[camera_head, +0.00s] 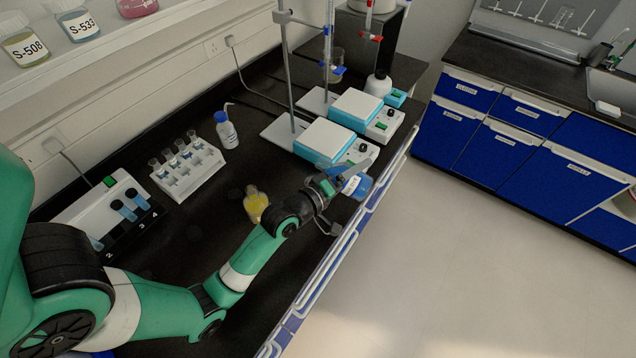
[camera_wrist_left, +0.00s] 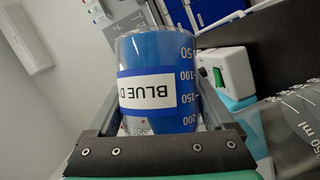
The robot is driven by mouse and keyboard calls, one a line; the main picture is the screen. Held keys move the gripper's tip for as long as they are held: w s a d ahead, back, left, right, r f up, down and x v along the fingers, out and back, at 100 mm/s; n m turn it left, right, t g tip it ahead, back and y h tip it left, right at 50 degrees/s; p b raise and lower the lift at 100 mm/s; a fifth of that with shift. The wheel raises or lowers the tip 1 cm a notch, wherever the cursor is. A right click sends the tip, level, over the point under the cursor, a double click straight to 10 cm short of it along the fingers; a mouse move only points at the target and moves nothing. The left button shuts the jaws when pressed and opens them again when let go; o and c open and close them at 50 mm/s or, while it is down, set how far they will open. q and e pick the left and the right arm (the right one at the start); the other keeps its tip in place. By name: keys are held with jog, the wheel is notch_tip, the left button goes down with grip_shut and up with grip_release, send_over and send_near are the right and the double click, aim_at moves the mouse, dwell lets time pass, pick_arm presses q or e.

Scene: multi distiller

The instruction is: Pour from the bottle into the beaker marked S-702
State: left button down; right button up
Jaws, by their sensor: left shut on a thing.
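My left gripper (camera_head: 347,188) is at the table's front edge, shut on a clear container of blue liquid (camera_head: 358,187). In the left wrist view the container (camera_wrist_left: 155,65) sits between the fingers (camera_wrist_left: 160,100), with a label reading "BLUE D" and a graduated scale, both upside down there. A clear graduated glass marked 250 ml (camera_wrist_left: 296,115) stands at the right of that view, apart from the held container. I cannot read S-702 on anything. A white bottle with a blue cap (camera_head: 227,132) stands at the back of the bench. My right gripper is not in view.
Two hotplate stirrers (camera_head: 325,145) (camera_head: 356,106) with stands are beyond the gripper. A flask of yellow liquid (camera_head: 256,204) stands near my left arm. A white tube rack (camera_head: 187,168) is farther left. Labelled jars (camera_head: 25,46) are on a shelf. Bare black bench lies between.

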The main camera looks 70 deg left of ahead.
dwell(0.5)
pick_arm(q)
jog(key=shift+w+d+f+n+t+b, duration=0.1)
jog(key=shift+f+n+t+b, duration=0.2)
jog(key=shift+b, duration=0.4)
jog(key=shift+w+d+f+n+t+b, duration=0.1)
jog(key=shift+f+n+t+b, duration=0.1)
jog(key=shift+f+n+b, duration=0.35)
dwell(1.2)
jog(key=shift+r+n+b, duration=0.15)
jog(key=shift+n+b, duration=0.1)
jog(key=shift+b, duration=0.2)
dwell(1.5)
